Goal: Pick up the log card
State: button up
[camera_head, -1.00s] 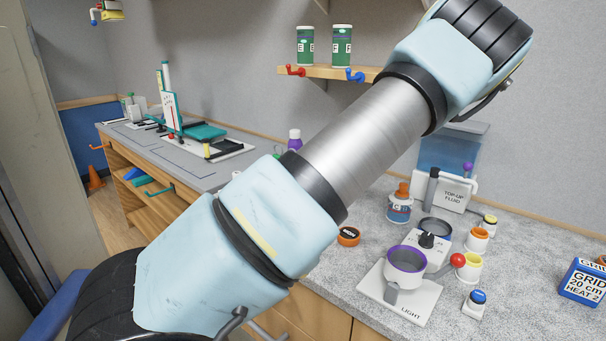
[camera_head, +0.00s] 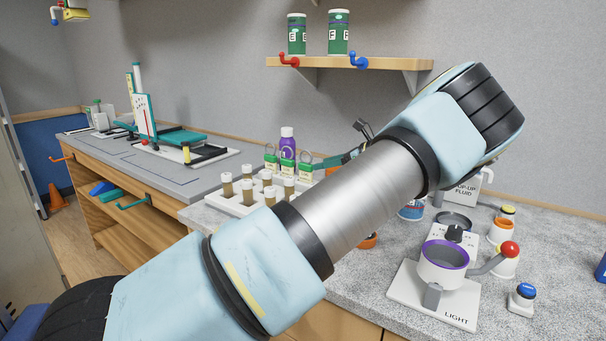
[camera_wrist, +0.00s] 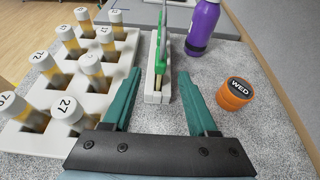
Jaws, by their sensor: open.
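I cannot identify a log card for sure by its writing. In the wrist view a thin green upright piece (camera_wrist: 164,38), seen nearly edge-on, stands in a white slotted holder (camera_wrist: 153,97). My gripper (camera_wrist: 160,73) is open, its teal fingers apart on either side of the holder, with nothing clamped. In the head view several green-labelled pieces with rings (camera_head: 305,170) stand behind the vial rack, and my gripper (camera_head: 340,160) is near them, partly hidden by my arm.
A white rack of numbered vials (camera_wrist: 98,103) is close on the left of my gripper. A purple bottle (camera_wrist: 203,25) stands behind right, and an orange WED pot (camera_wrist: 235,93) sits right. A light stand with a cup (camera_head: 443,265) is farther right on the counter.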

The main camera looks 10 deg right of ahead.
aim_at(306, 163)
jog(key=p+x, duration=0.1)
jog(key=x, duration=0.2)
jog(key=p+x, duration=0.2)
jog(key=x, duration=0.2)
jog(key=shift+a+r, duration=0.1)
jog(key=shift+r, duration=0.1)
jog(key=shift+w+a+f, duration=0.25)
jog(key=shift+w+f, duration=0.05)
jog(key=shift+w, duration=0.05)
grip_shut()
